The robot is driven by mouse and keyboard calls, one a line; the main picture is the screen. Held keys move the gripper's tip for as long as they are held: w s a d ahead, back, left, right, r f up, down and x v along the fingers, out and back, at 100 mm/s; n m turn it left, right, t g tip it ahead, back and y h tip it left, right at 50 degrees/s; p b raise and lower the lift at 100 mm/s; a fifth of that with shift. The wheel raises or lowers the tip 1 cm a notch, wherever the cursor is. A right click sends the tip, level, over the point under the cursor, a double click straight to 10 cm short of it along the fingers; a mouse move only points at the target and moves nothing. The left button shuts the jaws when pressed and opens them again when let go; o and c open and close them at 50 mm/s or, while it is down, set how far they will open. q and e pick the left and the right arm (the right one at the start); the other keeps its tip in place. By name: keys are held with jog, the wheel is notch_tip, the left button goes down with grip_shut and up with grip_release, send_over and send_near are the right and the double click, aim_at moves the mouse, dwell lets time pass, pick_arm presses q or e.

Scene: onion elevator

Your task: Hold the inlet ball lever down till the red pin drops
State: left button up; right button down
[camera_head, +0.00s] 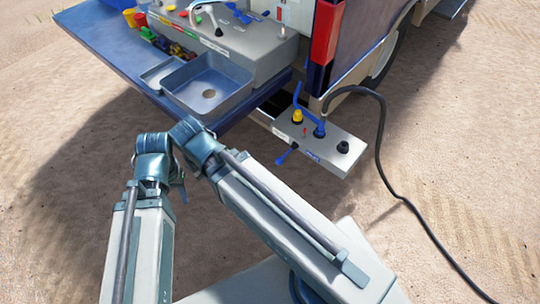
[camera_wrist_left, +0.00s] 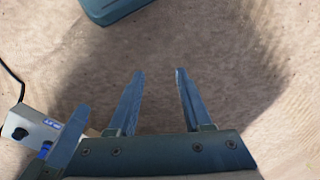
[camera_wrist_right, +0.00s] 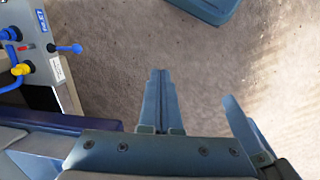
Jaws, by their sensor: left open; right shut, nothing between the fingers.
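The grey inlet box (camera_head: 345,146) juts out below the truck's side. Its short blue ball lever (camera_head: 285,156) sticks out from the front beside the INLET label; it also shows in the right wrist view (camera_wrist_right: 68,48). The small red pin (camera_head: 305,131) shows above the box top, and in the right wrist view (camera_wrist_right: 25,47). My left gripper (camera_wrist_left: 155,73) is open and empty over sand. My right gripper (camera_wrist_right: 159,70) is shut and empty, to the right of the lever in its wrist view. Neither touches the lever. My arms mostly hide the grippers in the head view.
A blue tailgate (camera_head: 105,60) with a sink (camera_head: 207,85) and control panel lies behind. Open sand surrounds the box's front and right.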

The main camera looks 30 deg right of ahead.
pick_arm(q)
jog(key=shift+o, duration=1.8)
jog(key=shift+f, duration=0.25)
jog(key=shift+o, duration=0.4)
notch_tip(320, 180, down, 8)
jog(key=b, duration=0.9)
jog(key=shift+f, duration=0.25)
notch_tip(320, 180, down, 6)
jog(key=b, duration=0.6)
jog(key=shift+f, duration=0.2)
pick_arm(e)
jog(key=w+d+f+t, duration=0.1)
jog(key=w+d+f, duration=0.3)
jog(key=d, duration=0.5)
jog(key=w+d+f+t, duration=0.1)
jog(key=w+d+f, duration=0.3)
jog(key=d, duration=0.6)
jog(key=w+d+f+n+t, duration=0.1)
jog(key=w+d+f, duration=0.3)
jog(key=d, duration=0.6)
notch_tip(320, 180, down, 3)
jog(key=shift+r, duration=0.15)
